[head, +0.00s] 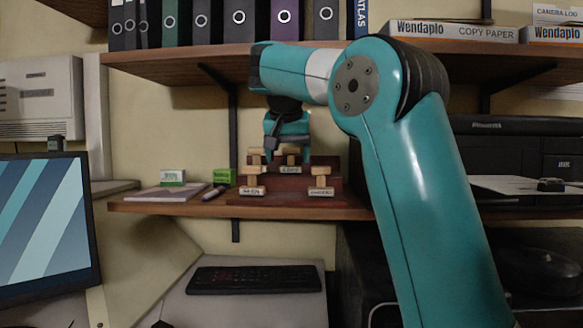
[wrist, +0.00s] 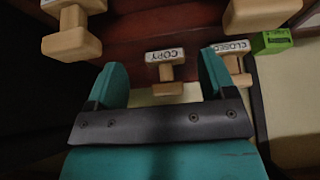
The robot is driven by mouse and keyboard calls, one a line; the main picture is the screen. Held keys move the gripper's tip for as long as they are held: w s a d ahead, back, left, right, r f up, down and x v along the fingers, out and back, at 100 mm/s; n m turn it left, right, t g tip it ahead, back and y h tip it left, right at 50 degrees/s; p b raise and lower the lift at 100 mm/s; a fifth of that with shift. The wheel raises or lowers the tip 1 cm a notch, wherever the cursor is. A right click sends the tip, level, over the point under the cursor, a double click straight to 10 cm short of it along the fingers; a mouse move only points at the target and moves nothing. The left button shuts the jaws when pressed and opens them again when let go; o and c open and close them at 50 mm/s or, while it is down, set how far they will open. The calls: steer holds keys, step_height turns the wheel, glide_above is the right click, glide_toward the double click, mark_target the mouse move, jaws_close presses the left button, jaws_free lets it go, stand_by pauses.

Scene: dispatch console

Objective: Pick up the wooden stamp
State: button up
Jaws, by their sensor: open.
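Several wooden stamps with white labels stand on a dark red stepped rack (head: 282,184) on the lower shelf. The stamp labelled COPY (head: 291,170) is in the rack's middle; it also shows in the wrist view (wrist: 165,72). My gripper (head: 287,148) is over the rack, pointing down. In the wrist view its two teal fingers are apart, with the COPY stamp showing in the gap between them. I cannot tell whether either finger touches it. A stamp labelled CLOSED (wrist: 232,62) is close beside the right finger. Part of the rack is hidden behind the gripper.
Other stamps (head: 252,190) (head: 321,191) sit at the rack's front. A green box (head: 223,177) and papers (head: 167,192) lie left on the shelf. Binders (head: 240,22) stand on the upper shelf (head: 180,62) above. A monitor (head: 45,222), keyboard (head: 254,279) and printer (head: 520,155) are around.

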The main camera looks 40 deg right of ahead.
mark_target(291, 151)
steer(key=w+d, duration=0.2)
steer(key=shift+w+d+p, duration=0.25)
steer(key=shift+d+p, duration=0.1)
steer(key=shift+d, duration=0.05)
steer(key=w+d+p, duration=0.1)
steer(key=w+d, duration=0.1)
steer(key=d, duration=0.1)
steer(key=shift+w+r, duration=0.1)
steer(key=shift+w, duration=0.25)
steer(key=shift+b+x, duration=0.4)
steer(key=shift+x, duration=0.35)
steer(key=c, duration=1)
steer(key=shift+r, duration=0.1)
steer(key=shift+r+p, duration=0.4)
steer(key=shift+p, duration=0.2)
steer(key=s+a+b, duration=0.2)
steer(key=s+a, duration=1)
steer(key=a, duration=0.1)
steer(key=shift+a+f+b, duration=0.2)
steer(key=shift+a+b, duration=0.1)
